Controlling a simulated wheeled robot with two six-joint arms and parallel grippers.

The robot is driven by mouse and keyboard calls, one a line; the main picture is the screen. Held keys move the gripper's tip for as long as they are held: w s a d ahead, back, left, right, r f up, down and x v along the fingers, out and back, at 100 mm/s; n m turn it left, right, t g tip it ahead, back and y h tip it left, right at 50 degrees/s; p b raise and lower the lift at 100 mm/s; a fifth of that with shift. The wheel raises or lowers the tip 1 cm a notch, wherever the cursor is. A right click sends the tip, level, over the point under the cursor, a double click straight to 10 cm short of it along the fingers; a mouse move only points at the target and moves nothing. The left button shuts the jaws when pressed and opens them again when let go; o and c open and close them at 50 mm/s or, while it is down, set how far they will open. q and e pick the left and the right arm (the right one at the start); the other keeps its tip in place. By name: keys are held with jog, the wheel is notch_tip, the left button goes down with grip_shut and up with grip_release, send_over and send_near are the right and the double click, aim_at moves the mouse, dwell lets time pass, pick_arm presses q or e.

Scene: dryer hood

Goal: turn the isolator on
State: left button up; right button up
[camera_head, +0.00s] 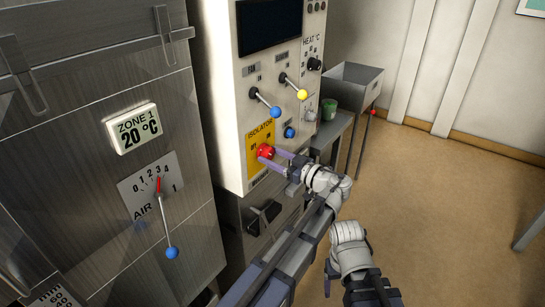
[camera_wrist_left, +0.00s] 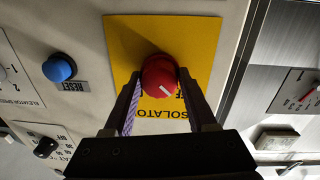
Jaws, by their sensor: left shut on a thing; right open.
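The isolator is a red round knob (camera_head: 266,151) on a yellow plate (camera_head: 254,170), low on the white control panel. In the left wrist view the red knob (camera_wrist_left: 158,76) has a white pointer line slanting across its face, and the yellow plate (camera_wrist_left: 120,35) shows partly covered lettering. My left gripper (camera_head: 270,158) is shut on the knob, one finger on each side; its fingers also show in the left wrist view (camera_wrist_left: 161,88). My right gripper (camera_head: 328,282) is open and empty, hanging low over the floor; its fingers are only partly visible.
Blue-tipped (camera_head: 275,111) and yellow-tipped (camera_head: 302,94) levers and a blue reset button (camera_head: 290,132) sit above the isolator. A steel oven front (camera_head: 100,80) with an air lever (camera_head: 171,252) is left. A green cup (camera_head: 329,109) and hopper (camera_head: 352,82) stand right.

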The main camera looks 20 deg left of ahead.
pick_arm(q)
jog(key=shift+m, duration=0.4)
jog(key=m, duration=0.3)
jog(key=shift+m+p, duration=0.3)
jog(key=shift+m, duration=0.1)
jog(key=m, duration=0.4)
jog(key=shift+r+m, duration=0.1)
jog(key=shift+m, duration=0.2)
jog(key=m, duration=0.4)
jog(key=shift+g+p, duration=0.4)
jog(key=shift+m, duration=2.2)
jog(key=o, duration=1.4)
